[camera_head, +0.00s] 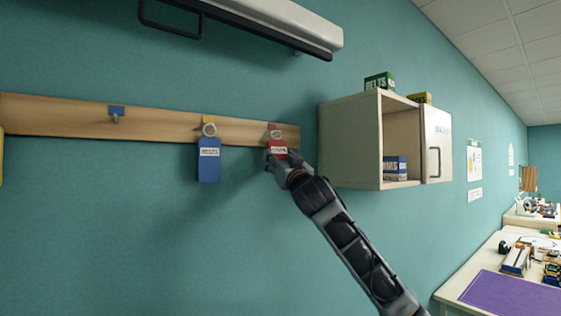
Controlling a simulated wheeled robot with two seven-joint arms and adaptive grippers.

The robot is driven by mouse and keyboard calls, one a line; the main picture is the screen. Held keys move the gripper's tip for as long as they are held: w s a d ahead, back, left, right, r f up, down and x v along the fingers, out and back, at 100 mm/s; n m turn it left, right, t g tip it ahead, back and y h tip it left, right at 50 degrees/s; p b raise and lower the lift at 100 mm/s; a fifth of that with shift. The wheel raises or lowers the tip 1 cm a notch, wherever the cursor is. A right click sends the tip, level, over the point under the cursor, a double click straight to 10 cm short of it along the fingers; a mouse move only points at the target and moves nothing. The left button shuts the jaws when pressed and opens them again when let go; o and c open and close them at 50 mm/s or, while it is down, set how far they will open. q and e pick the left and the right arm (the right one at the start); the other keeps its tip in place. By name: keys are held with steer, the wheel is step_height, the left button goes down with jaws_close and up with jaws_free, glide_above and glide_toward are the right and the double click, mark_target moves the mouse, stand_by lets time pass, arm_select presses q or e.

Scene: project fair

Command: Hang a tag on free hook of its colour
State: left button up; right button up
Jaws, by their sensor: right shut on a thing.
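A wooden hook rail (60,113) runs along the teal wall. A blue-backed hook (117,112) on it is bare. A yellow-backed hook (208,120) has a blue tag (209,171) with a white label hanging from it. A red-backed hook (273,126) is near the rail's right end. My right gripper (275,157) is shut on a red tag (279,147) with a white label, just below the red-backed hook. I cannot tell whether the tag's loop is on that hook. A yellow tag (1,157) is cut off at the left edge. My left gripper is not in view.
An open-fronted wall cabinet (350,145) is mounted close to the right of the rail, with boxes on top and a blue box (395,168) inside. A shelf-like white unit (280,18) juts out above. A cluttered table (455,290) stands at lower right.

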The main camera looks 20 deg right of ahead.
stand_by(0.4)
steer(key=o, duration=0.8)
steer(key=shift+o, duration=0.2)
steer(key=shift+v, duration=1)
steer(key=v, duration=1)
